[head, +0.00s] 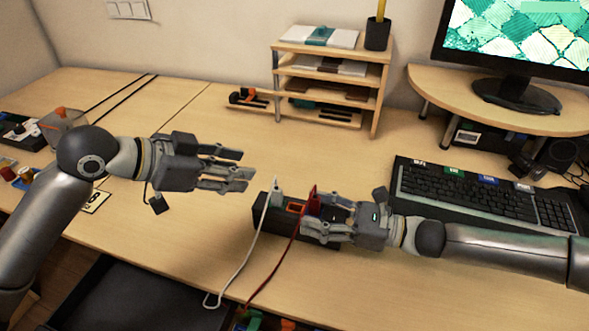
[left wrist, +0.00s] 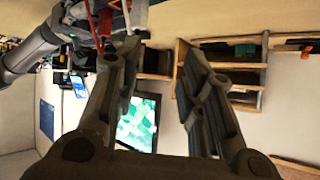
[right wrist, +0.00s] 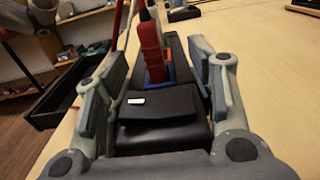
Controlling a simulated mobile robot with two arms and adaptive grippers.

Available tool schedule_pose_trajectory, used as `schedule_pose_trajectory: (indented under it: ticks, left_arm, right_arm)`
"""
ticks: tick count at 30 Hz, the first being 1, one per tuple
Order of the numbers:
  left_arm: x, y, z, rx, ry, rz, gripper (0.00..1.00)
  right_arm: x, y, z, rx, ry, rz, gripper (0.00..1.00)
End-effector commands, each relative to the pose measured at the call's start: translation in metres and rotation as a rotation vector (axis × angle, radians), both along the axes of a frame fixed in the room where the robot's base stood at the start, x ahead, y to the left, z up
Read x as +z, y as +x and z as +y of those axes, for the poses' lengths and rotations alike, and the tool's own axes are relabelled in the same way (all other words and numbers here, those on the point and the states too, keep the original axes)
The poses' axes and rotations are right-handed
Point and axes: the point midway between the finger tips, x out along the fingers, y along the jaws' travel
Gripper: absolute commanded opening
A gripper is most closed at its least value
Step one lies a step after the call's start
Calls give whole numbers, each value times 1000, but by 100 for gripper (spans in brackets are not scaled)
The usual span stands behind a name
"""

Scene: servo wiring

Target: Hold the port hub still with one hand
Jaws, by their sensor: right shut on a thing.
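The port hub (head: 268,238) is a dark block on the desk in the middle of the head view. A white plug (head: 277,196) and a red plug (head: 313,200) stand upright in it, each with a cable. My right gripper (head: 314,216) is shut on the hub's right end. The right wrist view shows the hub (right wrist: 160,105) between its fingers, with the red plug (right wrist: 152,50) beyond. My left gripper (head: 242,175) is open and empty above the desk, left of and behind the hub. The left wrist view shows its fingers (left wrist: 163,75) well apart.
The white cable (head: 236,272) and red cable (head: 272,275) run over the desk's front edge. A keyboard (head: 465,200) lies to the right, near my right arm. A wooden shelf (head: 335,72) and a monitor (head: 515,90) stand behind. The desk between hub and shelf is clear.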

Motion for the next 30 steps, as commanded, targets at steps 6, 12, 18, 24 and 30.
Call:
schedule_pose_trajectory:
  ticks: [6, 12, 18, 24, 30]
  left_arm:
    - [68, 70, -10, 88, -60, -376, 37]
    - [147, 107, -22, 120, -84, -788, 37]
    - [223, 107, -45, 85, -75, -1212, 37]
    - [279, 76, -82, -27, -38, -1637, 37]
    - [301, 25, -129, -230, 16, -2046, 37]
  right_arm:
    - [0, 0, 0, 0, 0, 0, 22]
    - [0, 0, 0, 0, 0, 0, 22]
    - [0, 0, 0, 0, 0, 0, 22]
    - [0, 0, 0, 0, 0, 0, 22]
    - [0, 0, 0, 0, 0, 0, 22]
